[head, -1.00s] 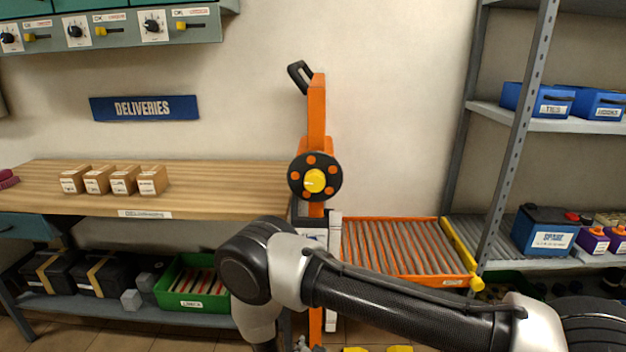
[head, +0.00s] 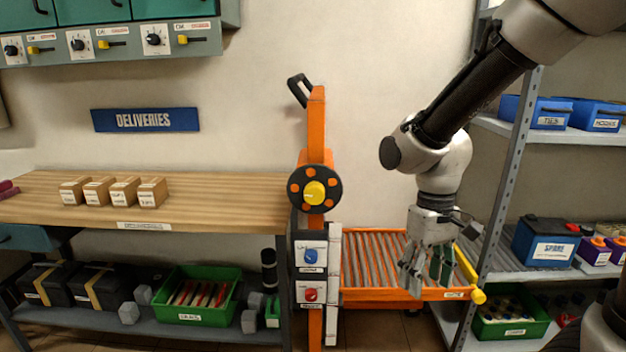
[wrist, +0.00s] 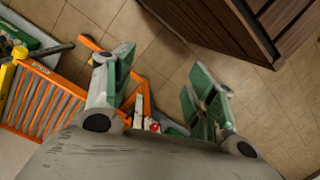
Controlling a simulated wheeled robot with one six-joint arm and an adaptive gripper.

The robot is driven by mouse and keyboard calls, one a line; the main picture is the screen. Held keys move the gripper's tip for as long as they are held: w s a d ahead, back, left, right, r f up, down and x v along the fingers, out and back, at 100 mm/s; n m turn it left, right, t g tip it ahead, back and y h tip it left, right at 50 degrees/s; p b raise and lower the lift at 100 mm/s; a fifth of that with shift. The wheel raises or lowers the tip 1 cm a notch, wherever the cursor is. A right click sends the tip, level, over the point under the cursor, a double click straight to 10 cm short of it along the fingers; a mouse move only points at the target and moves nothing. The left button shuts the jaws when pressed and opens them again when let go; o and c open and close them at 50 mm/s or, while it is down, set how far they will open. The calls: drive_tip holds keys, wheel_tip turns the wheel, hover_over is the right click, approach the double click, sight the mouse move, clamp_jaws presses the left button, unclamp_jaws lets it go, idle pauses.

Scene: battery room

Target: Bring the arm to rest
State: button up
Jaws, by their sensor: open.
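My gripper (head: 428,272) hangs at the end of my arm, pointing down, in front of the right part of the orange roller tray (head: 375,293) in the head view. Its fingers are apart with nothing between them. In the wrist view, the green-padded fingers of my gripper (wrist: 162,95) are spread, with floor and part of an orange frame showing beyond them. The roller tray also shows at the left of the wrist view (wrist: 38,105).
An orange lift post (head: 317,120) with a round hub stands left of my arm. A metal shelf (head: 520,130) with blue bins and a battery is close on the right. A wooden bench (head: 230,190) is at left. A brown slatted piece (wrist: 220,30) shows in the wrist view.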

drive_tip(key=s+d+r+m+t, duration=0.2)
drive_tip(key=s+d+r+t, duration=0.1)
drive_tip(key=d+r, duration=0.4)
drive_tip(key=s+d+r+m+t, duration=0.2)
drive_tip(key=s+d+r+t, duration=0.1)
drive_tip(key=d+r, duration=0.4)
drive_tip(key=shift+s+d, duration=0.5)
drive_tip(key=shift+s, duration=0.1)
drive_tip(key=shift+r, duration=0.1)
idle(0.5)
